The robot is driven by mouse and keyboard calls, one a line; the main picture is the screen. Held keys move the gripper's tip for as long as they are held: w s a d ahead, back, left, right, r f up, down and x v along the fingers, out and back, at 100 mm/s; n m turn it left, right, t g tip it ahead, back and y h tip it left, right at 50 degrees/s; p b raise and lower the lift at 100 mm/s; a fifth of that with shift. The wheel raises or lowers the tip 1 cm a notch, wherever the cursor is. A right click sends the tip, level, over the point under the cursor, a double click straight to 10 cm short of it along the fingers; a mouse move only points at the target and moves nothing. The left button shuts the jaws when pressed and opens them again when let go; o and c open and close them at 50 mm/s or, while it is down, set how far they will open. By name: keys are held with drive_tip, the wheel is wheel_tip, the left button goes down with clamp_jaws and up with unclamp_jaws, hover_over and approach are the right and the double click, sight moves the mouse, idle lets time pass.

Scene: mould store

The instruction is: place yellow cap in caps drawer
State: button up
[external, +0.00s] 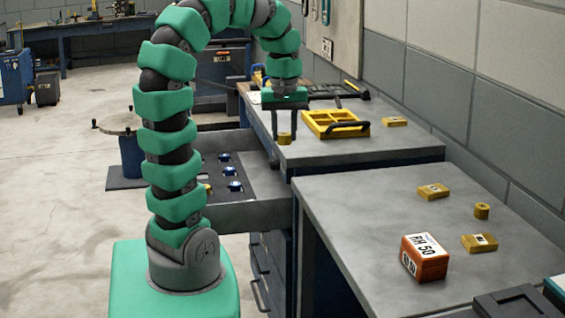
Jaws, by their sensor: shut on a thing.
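The yellow cap (284,138) is a small short cylinder. My gripper (284,133) points down and is shut on it, with a finger on each side. The cap is at the left edge of the far bench top; I cannot tell whether it touches the surface. An open drawer (255,215) sticks out to the left below the bench. It holds several blue round caps (235,186) in dark recesses and a yellow piece (208,189), partly hidden by my arm. The drawer's left part is hidden behind my arm.
A yellow tray (337,124) with a dark handle lies right of my gripper, near a yellow block (394,121). The nearer bench (345,215) bears an orange box (425,257), yellow blocks (433,191) and another yellow cylinder (481,211).

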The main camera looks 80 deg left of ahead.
drive_tip(key=s+a+n+b, duration=0.1)
drive_tip(key=s+a+b, duration=0.2)
drive_tip(key=s+a, duration=0.55)
drive_tip(key=s+a+b, duration=0.2)
drive_tip(key=s+a, duration=0.3)
drive_tip(key=s, duration=0.6)
drive_tip(key=f+b, duration=0.1)
drive_tip(key=f, duration=0.8)
drive_tip(key=f+b, duration=0.1)
drive_tip(key=f, duration=0.9)
drive_tip(key=f+b, duration=0.1)
drive_tip(key=f, duration=0.8)
drive_tip(key=shift+w+f, duration=0.2)
drive_tip(key=shift+w, duration=0.1)
drive_tip(key=o, duration=0.9)
drive_tip(key=shift+r, duration=0.1)
